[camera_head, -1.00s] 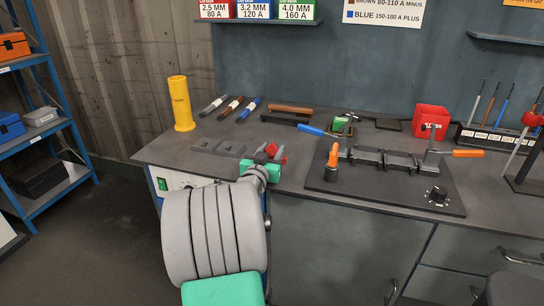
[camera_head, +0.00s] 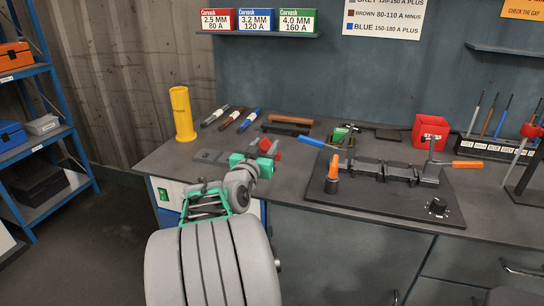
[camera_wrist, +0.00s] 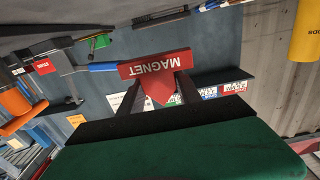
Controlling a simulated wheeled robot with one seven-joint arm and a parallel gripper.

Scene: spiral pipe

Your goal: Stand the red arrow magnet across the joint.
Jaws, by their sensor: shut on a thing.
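The red arrow magnet (camera_wrist: 158,65), lettered MAGNET, is between the two dark fingers of my gripper (camera_wrist: 158,92) in the wrist view. Its pointed part is between the fingers and its wide bar extends beyond them. In the head view my gripper (camera_head: 262,151) is over the left part of the bench, with the red magnet (camera_head: 265,145) at its fingertips. The fixture (camera_head: 382,170), with grey clamped parts, is to the right on a black board (camera_head: 400,200), well apart from the magnet. The joint itself is too small to make out.
An orange-tipped post (camera_head: 333,165) stands at the board's left. A yellow tube (camera_head: 182,113) and a red box (camera_head: 431,130) stand on the bench.

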